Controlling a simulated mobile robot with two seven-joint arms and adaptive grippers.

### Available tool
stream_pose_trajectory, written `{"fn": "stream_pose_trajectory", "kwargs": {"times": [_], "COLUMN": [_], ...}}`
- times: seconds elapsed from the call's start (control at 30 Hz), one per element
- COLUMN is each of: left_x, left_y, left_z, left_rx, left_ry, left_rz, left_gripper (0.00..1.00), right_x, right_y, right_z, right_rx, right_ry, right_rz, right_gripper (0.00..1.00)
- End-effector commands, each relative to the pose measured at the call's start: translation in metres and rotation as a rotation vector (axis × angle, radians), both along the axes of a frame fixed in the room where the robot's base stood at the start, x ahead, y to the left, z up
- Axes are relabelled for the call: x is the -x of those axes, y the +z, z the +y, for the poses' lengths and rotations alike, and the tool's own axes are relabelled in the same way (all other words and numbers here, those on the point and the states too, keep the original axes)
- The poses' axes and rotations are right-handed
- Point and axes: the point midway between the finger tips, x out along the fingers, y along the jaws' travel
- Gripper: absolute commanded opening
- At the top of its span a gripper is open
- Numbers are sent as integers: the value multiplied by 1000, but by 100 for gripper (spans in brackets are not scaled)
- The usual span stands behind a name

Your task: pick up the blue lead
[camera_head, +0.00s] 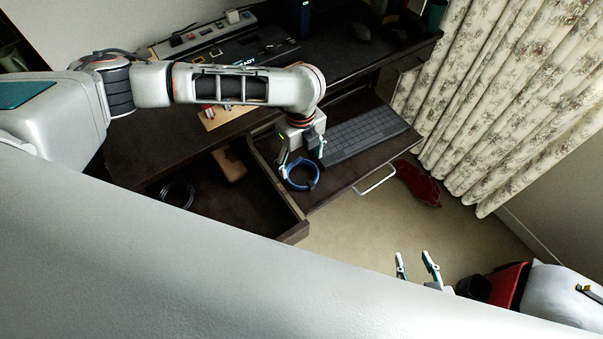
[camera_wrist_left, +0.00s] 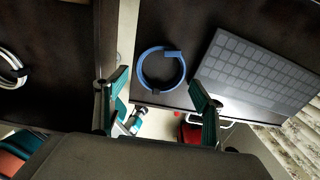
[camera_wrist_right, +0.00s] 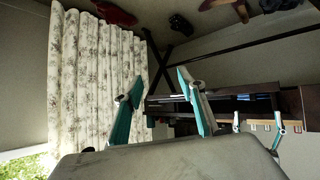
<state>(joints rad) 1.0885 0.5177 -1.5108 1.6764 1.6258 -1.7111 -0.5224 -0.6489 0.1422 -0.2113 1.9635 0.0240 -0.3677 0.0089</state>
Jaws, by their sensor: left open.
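The blue lead (camera_head: 302,186) is a coiled ring lying on the dark pull-out tray (camera_head: 340,180), left of the keyboard. My left gripper (camera_head: 302,166) hangs over it, pointing down. In the left wrist view the blue lead (camera_wrist_left: 160,70) lies ahead of and between the two open fingers (camera_wrist_left: 158,98), with nothing held.
A dark grey keyboard (camera_head: 365,134) lies right of the lead. An open drawer (camera_head: 292,222) at the left holds a pale coiled cable (camera_head: 178,194) and a brown item (camera_head: 229,163). A red item (camera_head: 418,185) lies on the carpet near the floral curtain (camera_head: 515,85).

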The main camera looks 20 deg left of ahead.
Motion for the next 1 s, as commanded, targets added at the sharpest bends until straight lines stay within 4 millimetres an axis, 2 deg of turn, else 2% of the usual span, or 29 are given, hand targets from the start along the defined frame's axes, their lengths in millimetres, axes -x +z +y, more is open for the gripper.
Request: {"fn": "stream_pose_trajectory", "kwargs": {"times": [0.3, 0.57, 0.6, 0.7, 1.0], "left_x": [1, 0, 0, 0, 0], "left_y": [-45, -47, -47, -47, -47], "left_z": [-4, -4, -4, -4, -4], "left_rx": [0, 0, 0, 0, -1], "left_ry": [0, -1, -1, -1, -1], "left_rz": [4, -1, -1, -1, -1], "left_gripper": [68, 68, 63, 39, 38], "right_x": [2, -4, -4, -4, -5], "right_y": [-15, -9, -9, -8, -8], "right_z": [-2, -4, -3, -3, -2], "right_rx": [13, 17, 17, 15, 13], "right_ry": [4, 2, 2, 0, 0], "right_rz": [8, -6, -7, -9, -9], "right_gripper": [40, 40, 40, 40, 40]}}
